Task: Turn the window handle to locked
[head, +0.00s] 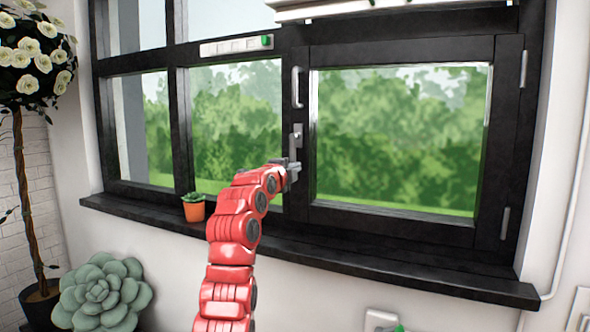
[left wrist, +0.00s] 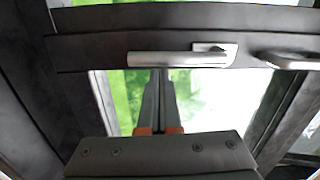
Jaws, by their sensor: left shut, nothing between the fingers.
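The window handle (head: 298,136) is a grey metal lever on the dark stile between the panes. Its lever points down from its plate, along the stile. In the left wrist view the handle (left wrist: 165,59) lies across the picture, with its square plate to the right. My left gripper (head: 291,172) is at the lower part of the lever and partly hides it. In the left wrist view its fingers (left wrist: 160,76) are together and empty, their tips beside the lever; I cannot tell whether they touch it. My right gripper is not in view.
A fixed grey pull (head: 298,87) sits above the handle and hinges (head: 505,222) are on the right. A small potted succulent (head: 194,207) stands on the dark sill (head: 400,268), left of my arm. A white strip (head: 237,46) is on the frame.

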